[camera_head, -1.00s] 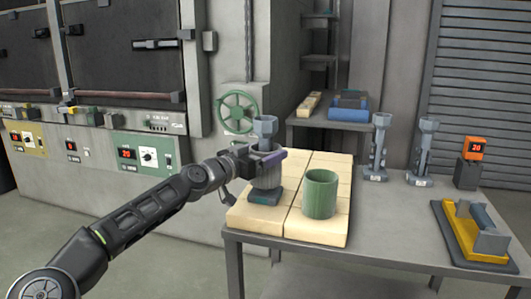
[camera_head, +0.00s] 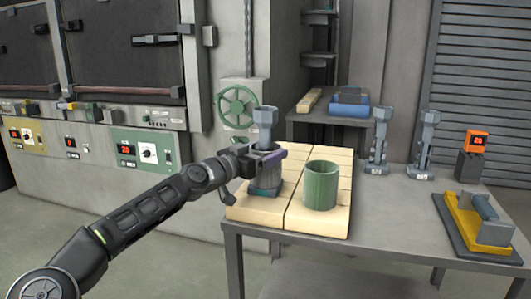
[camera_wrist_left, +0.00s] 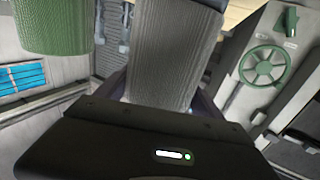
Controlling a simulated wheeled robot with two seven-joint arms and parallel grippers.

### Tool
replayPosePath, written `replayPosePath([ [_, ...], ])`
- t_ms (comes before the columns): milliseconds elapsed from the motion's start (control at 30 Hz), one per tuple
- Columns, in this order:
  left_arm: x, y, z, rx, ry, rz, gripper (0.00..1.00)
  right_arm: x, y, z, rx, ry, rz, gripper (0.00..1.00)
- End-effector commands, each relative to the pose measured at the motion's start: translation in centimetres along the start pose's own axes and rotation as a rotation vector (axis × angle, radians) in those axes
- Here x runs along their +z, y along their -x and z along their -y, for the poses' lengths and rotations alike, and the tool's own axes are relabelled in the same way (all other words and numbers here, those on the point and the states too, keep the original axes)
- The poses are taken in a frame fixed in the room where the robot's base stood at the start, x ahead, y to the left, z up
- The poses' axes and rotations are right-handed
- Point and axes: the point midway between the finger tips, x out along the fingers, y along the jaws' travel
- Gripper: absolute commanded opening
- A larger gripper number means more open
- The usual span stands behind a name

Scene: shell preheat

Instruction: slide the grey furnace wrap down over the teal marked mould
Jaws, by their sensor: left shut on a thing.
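The grey furnace wrap (camera_head: 265,174) is around the lower part of the marked mould, whose grey cup-shaped top (camera_head: 265,115) and stem stick up above it. In the left wrist view the ribbed grey wrap (camera_wrist_left: 175,55) fills the middle between the fingers. I cannot tell whether the wrap's lower edge touches the base. My right gripper is not in view.
A green cylinder (camera_head: 321,186) stands close to the right on the pale bricks (camera_head: 252,209). Two grey moulds (camera_head: 378,142) (camera_head: 424,146) stand farther back on the table (camera_head: 375,222). An orange display (camera_head: 475,143) and a yellow-and-grey tool (camera_head: 479,220) are at the right. The table's middle is clear.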

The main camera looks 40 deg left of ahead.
Motion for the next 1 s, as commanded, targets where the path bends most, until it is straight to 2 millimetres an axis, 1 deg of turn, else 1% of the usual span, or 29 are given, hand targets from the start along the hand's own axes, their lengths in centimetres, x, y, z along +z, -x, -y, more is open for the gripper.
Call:
replayPosePath([
  [200, 0.04, -0.02, -0.03, 0.0, 0.0, -0.001, 0.37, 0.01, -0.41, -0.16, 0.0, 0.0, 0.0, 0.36],
  [467, -0.04, -0.02, -0.03, 0.0, 0.0, -0.001, 0.37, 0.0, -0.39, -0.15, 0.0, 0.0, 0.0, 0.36],
  [500, -0.04, -0.02, -0.03, 0.0, 0.0, -0.001, 0.78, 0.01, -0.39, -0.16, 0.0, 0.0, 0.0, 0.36],
  [767, -0.02, -0.02, -0.02, 0.0, 0.0, 0.0, 0.99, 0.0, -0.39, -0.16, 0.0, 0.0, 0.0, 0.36],
  [1000, 0.02, 0.01, -0.01, 0.0, 0.0, 0.0, 1.0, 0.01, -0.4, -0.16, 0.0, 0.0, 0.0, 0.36],
])
